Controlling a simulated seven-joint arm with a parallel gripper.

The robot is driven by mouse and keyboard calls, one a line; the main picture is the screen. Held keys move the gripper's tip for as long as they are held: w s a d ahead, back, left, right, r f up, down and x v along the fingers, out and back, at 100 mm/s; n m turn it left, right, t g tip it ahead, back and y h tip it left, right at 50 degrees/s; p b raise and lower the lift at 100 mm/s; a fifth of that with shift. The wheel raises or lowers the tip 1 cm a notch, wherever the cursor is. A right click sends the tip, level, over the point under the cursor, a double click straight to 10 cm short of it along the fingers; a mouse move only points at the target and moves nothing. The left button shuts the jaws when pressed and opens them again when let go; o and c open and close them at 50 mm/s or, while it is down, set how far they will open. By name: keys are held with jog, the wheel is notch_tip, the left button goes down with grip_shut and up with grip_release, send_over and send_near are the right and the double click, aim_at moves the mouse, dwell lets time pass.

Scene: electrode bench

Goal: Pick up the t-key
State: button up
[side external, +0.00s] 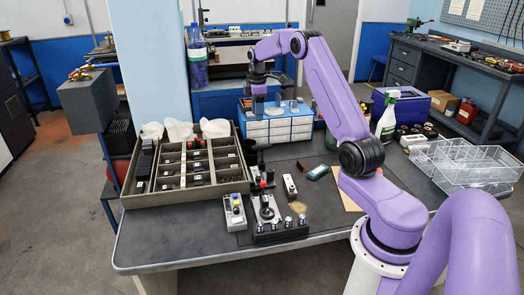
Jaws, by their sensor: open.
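My gripper (258,92) is raised over the back of the bench, in front of the blue and white drawer unit. It is small and dark here, and its jaws look apart with nothing seen between them. I cannot single out the t-key with certainty. A small black upright piece (266,206) stands on a pale metal plate at the front middle of the bench, and its shape is too small to name. My gripper is well above and behind these pieces, touching none of them.
A divided green tray (128,201) fills the bench's left side. A black block with several silver knobs (281,236) and a grey button box (234,213) sit near the front. A blue and white drawer unit (272,132) and a white bottle (387,120) stand behind. Clear bins (470,170) are right.

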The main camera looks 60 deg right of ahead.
jog(key=d, duration=0.2)
send_over(262, 148)
jog(key=f, duration=1.1)
jog(key=shift+w+d+f, duration=0.2)
jog(key=shift+f, duration=0.2)
jog(key=shift+w+d+f, duration=0.1)
jog(key=shift+d+f, duration=0.05)
jog(key=shift+f, duration=1.4)
jog(key=shift+d+f, duration=0.1)
jog(key=shift+f, duration=1.4)
grip_shut()
